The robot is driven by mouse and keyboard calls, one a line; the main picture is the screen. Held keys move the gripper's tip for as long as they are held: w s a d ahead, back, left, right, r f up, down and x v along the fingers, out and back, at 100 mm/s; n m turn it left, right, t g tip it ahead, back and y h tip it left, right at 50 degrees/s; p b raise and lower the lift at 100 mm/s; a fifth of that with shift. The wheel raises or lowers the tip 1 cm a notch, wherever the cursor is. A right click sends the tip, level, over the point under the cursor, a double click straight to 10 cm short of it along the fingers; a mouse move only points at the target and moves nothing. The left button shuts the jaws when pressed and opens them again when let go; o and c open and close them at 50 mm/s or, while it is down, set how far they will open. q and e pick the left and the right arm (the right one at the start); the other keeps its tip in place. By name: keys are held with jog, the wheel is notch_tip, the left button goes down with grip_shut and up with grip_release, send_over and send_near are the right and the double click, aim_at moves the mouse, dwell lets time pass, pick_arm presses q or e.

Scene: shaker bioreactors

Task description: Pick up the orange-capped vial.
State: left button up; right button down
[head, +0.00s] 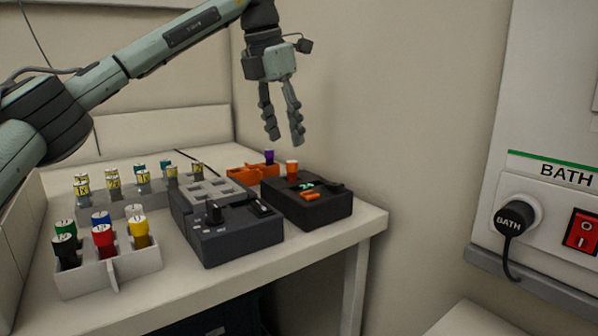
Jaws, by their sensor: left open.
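The orange-capped vial (292,168) stands upright at the back of the black device (325,208) on the right side of the table. Its lower part is hidden by the device. My left gripper (285,141) hangs above it with its fingers pointing down, open and empty. A gap shows between the fingertips and the cap. A purple-capped vial (269,156) stands just to the left, by an orange rack (240,174). My right gripper is not in view.
A dark grey device (240,238) with a grey block stands left of the black device. A white rack (140,263) with several coloured-cap vials is at front left, and another row stands behind. A wall is close behind; the table (340,240) ends at right.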

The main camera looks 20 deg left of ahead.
aim_at(292, 162)
pick_arm(q)
jog(key=x, duration=0.2)
jog(key=shift+s+d+f, duration=0.1)
jog(key=shift+s+f, duration=0.15)
jog(key=shift+f, duration=0.1)
jog(key=x, duration=0.4)
jog(key=shift+d+f, duration=0.2)
jog(key=shift+f, duration=0.1)
jog(key=shift+c, duration=0.3)
jog(key=shift+r, duration=0.1)
jog(key=c, duration=0.8)
